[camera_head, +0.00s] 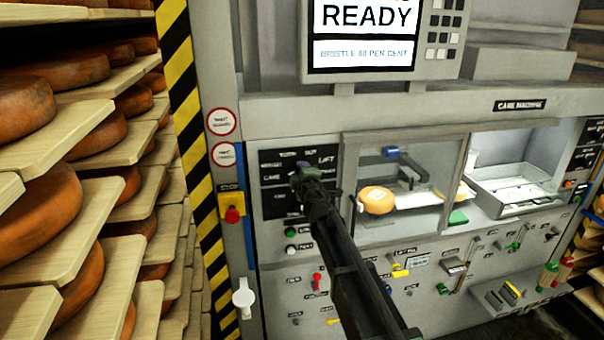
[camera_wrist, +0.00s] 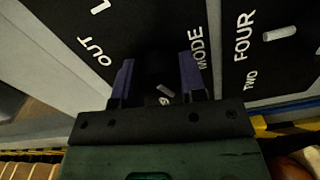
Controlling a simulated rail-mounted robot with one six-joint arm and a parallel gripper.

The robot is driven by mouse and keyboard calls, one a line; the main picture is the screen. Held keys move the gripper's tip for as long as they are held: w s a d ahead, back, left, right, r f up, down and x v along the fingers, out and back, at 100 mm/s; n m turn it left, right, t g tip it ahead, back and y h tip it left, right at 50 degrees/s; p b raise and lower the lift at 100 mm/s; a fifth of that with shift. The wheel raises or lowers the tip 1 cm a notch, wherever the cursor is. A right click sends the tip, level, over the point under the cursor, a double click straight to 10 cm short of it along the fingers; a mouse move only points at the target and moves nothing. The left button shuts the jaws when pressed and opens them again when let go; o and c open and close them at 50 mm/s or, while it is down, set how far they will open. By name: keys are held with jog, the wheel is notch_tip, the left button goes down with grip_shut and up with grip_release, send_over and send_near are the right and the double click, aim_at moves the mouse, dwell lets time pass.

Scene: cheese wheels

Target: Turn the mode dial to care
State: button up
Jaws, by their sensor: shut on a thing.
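The mode dial (camera_wrist: 162,88) is a dark knob on the black label panel (camera_head: 268,205) at the left of the machine front. In the wrist view it sits between the two purple-blue fingers of my gripper (camera_wrist: 160,80), beside the word MODE. My gripper (camera_head: 303,178) is shut on it; in the head view the gripper and arm cover most of the dial. The word CARE shows left of the dial in the head view. A small light mark shows on the dial in the wrist view, but I cannot tell which label it points to.
A screen (camera_head: 362,35) above reads READY and BRISTLE 80 PER CENT. Right of my gripper is a windowed chamber with a cheese wheel (camera_head: 377,200). A red emergency button (camera_head: 232,215) is at left. Shelves of cheese wheels (camera_head: 40,205) stand further left. Several small levers line the lower panel.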

jog(key=o, duration=0.9)
jog(key=shift+s, duration=0.15)
jog(key=v, duration=1)
jog(key=shift+s+d, duration=0.15)
jog(key=shift+s, duration=0.1)
